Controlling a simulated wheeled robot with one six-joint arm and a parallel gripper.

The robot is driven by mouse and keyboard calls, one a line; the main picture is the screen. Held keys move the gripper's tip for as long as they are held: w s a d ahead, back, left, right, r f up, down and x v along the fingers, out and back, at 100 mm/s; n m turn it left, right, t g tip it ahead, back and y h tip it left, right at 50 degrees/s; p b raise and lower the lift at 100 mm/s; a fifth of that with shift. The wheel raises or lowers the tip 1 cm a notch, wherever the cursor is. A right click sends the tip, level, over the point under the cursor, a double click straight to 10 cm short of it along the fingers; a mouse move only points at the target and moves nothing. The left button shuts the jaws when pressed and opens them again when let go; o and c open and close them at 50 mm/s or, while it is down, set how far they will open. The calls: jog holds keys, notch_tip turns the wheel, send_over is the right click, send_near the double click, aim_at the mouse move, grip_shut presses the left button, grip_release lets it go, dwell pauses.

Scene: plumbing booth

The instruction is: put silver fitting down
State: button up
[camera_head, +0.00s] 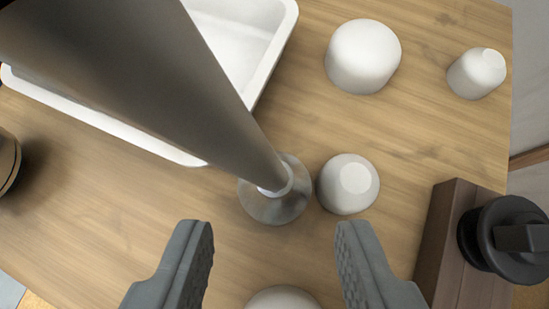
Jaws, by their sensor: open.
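My gripper (275,232) is open, its two grey ribbed fingers spread apart at the bottom of the view, with nothing held between the tips. A round silver-grey fitting (270,208) sits on the wooden table just beyond the fingertips. A long grey-brown tube (190,95) rises from its middle toward the camera and hides part of it. I cannot tell whether the two are one piece. A pale rounded piece (283,299) shows between the fingers at the bottom edge, mostly cut off.
A whitish rounded cap (348,184) stands close to the fitting's right. Two more whitish pieces, a large one (362,57) and a small one (477,73), stand farther back. A white basin (240,35) is upper left. A brown block with a black knob (505,240) is right.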

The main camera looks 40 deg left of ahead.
aim_at(275, 196)
jog(key=shift+x, duration=3.2)
jog(key=shift+r, duration=0.1)
jog(key=c, duration=0.8)
